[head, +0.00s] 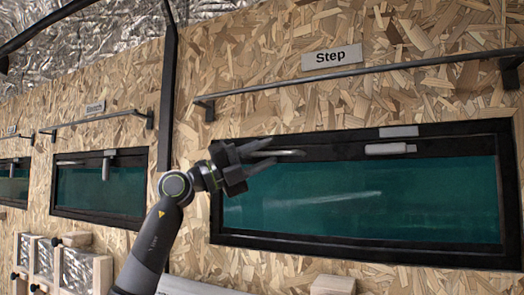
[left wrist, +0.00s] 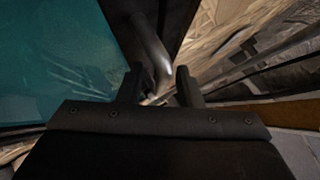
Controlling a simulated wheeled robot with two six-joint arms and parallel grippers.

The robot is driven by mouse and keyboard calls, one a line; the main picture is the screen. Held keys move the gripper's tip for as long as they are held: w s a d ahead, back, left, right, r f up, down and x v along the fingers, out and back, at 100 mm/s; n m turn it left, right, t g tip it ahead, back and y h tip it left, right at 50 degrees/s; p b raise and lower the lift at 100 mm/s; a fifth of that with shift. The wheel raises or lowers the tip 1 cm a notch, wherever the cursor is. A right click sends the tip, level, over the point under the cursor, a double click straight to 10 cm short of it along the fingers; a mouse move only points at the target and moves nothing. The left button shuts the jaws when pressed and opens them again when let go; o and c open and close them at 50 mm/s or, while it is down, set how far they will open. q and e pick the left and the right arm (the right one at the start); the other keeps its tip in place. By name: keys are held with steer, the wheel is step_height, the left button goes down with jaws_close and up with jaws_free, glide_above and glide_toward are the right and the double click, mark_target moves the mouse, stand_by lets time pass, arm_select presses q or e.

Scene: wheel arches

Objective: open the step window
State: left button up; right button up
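The Step window (head: 365,195) is a wide teal pane in a black frame, under a sign (head: 332,56) reading "Step". Its pane looks flush with the frame. Two pale handles sit on the top rail: a left handle (head: 290,153) and a right handle (head: 390,148), both roughly level. My left gripper (head: 264,152) is at the left handle and hides part of it. In the left wrist view, the gripper's fingers (left wrist: 160,88) stand apart with the curved metal handle (left wrist: 150,48) between or just beyond their tips; contact cannot be told. My right gripper is out of view.
A metal bar (head: 350,72) on brackets runs above the window. A dark vertical post (head: 168,90) stands left of it. Another window (head: 100,188) is further left, with wooden boxes (head: 65,262) below. A pale wooden block (head: 333,284) lies under the Step window.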

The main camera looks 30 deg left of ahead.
arm_select(q)
jaws_close()
steer(key=shift+s, duration=0.1)
steer(key=shift+s+f+b, duration=0.15)
steer(key=shift+f+b, duration=0.1)
steer(key=shift+b, duration=0.2)
steer(key=s+f+m+g+h+b, duration=0.1)
steer(key=s+f+m+h+b, duration=0.2)
steer(key=s+b, duration=0.4)
steer(key=m+h+b, duration=0.1)
steer(key=m, duration=0.1)
steer(key=shift+s+d+f+m+b, duration=0.2)
steer(key=shift+s+f+m+b, duration=0.1)
steer(key=shift+f+m, duration=0.1)
